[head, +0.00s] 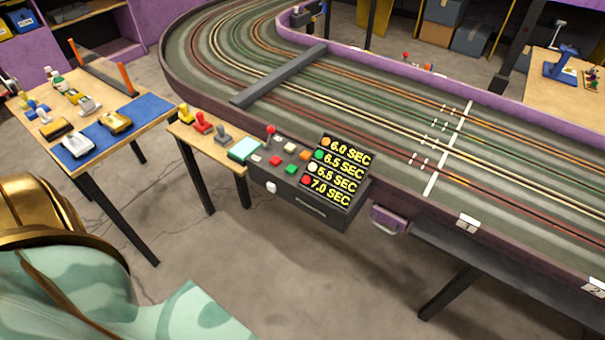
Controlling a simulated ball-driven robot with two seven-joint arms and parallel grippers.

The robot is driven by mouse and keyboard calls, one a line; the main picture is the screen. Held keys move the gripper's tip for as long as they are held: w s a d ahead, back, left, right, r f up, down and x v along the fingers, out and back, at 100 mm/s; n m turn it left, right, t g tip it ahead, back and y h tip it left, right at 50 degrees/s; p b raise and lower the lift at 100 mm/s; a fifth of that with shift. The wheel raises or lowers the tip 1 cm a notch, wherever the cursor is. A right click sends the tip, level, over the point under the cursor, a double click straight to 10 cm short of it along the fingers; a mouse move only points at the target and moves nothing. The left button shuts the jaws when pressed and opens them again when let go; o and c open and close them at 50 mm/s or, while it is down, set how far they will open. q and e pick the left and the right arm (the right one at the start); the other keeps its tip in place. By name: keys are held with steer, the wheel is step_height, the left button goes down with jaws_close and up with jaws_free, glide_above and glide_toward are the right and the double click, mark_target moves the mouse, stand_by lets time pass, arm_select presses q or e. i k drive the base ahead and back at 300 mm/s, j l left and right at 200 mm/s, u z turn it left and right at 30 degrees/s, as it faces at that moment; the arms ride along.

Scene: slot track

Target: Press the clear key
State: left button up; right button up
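A dark control box (290,194) is fixed at the near edge of the slot track (350,110). On its sloped top are a red key (275,160), a cream key (290,147), an orange key (305,155) and a green key (292,169). Small labels there are too small to read, so I cannot tell which is the clear key. The box's display (338,170) shows 6.0, 6.5, 5.5 and 7.0 SEC beside coloured dots. A red-topped lever (270,131) stands at the box's back left. Neither gripper is in view.
A narrow wooden shelf (208,143) left of the box holds hand controllers and a pale green block (244,149). A table (135,93) with toy cars on a blue mat (103,142) stands further left. A purple case (389,219) hangs under the track. The floor in front is clear.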

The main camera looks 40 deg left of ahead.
mark_target(270, 187)
steer(key=u, duration=1.35)
